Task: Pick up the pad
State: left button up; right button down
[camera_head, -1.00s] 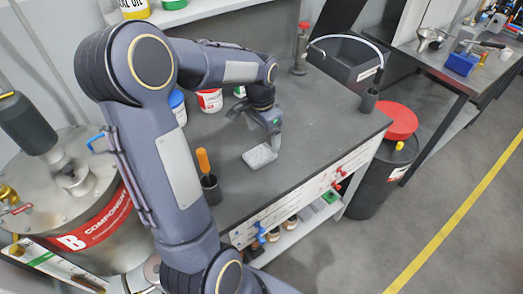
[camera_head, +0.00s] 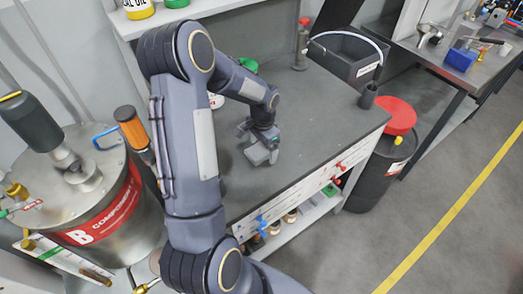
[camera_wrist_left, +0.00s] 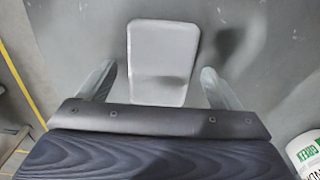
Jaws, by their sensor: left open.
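The pad (camera_head: 258,155) is a light grey rounded block on the dark grey workbench top (camera_head: 315,115). My left gripper (camera_head: 262,148) is just over it and hides part of it in the head view. In the left wrist view the pad (camera_wrist_left: 163,50) stands between the two spread fingers of the left gripper (camera_wrist_left: 158,88). Gaps show on both sides of it, so the fingers are open around it and do not grip it. My right gripper is not in view.
A black bin (camera_head: 347,58) and a small black cup (camera_head: 368,96) stand toward the bench's right end. A red-lidded drum (camera_head: 385,160) stands beyond that end. A metal tank (camera_head: 85,195) is at the left. The bench right of the gripper is clear.

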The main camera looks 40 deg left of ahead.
pick_arm(q)
jog(key=c, duration=1.1)
jog(key=shift+c, duration=0.2)
jog(key=shift+r, duration=0.1)
jog(key=shift+r, duration=0.55)
jog(key=d+r+b, duration=0.3)
jog(key=d+r, duration=0.8)
jog(key=d, duration=0.3)
jog(key=shift+w+r, duration=0.15)
jog(key=shift+r, duration=0.25)
